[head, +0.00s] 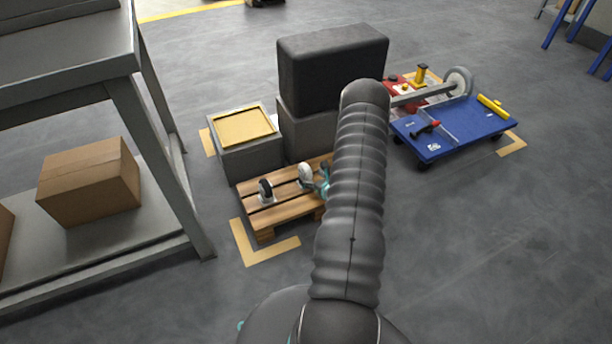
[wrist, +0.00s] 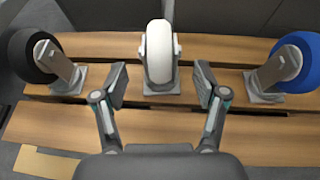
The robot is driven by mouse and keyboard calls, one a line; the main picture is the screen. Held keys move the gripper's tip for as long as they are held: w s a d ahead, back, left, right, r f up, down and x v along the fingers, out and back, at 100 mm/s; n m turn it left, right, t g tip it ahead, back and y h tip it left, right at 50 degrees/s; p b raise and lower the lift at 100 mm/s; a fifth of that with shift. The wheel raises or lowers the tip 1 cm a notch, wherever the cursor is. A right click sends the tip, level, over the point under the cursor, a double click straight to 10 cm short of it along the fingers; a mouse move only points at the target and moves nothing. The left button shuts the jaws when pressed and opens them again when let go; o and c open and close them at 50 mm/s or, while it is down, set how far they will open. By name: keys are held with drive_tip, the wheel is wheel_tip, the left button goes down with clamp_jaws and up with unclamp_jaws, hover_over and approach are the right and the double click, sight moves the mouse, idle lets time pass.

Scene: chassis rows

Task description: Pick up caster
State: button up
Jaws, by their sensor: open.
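Three casters stand in a row on a wooden pallet (wrist: 60,125). The white-wheeled caster (wrist: 159,52) is in the middle of the wrist view, with its metal plate on the slats. A black-wheeled caster (wrist: 28,56) stands to its left and a blue-wheeled caster (wrist: 298,62) to its right. My gripper (wrist: 161,84) is open and empty, its fingers to either side of the white caster's lower part; contact cannot be told. In the head view the white caster (head: 305,173) and black caster (head: 265,189) show beside my gripper (head: 323,182); my arm hides the blue one.
Grey crates (head: 250,160) and a black box (head: 330,68) stand behind the pallet (head: 262,222). A blue cart (head: 455,130) with tools is to the right. A grey shelf (head: 150,140) with a cardboard box (head: 90,182) is at left.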

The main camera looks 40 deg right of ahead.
drive_tip(key=shift+x, duration=2.8)
clamp_jaws()
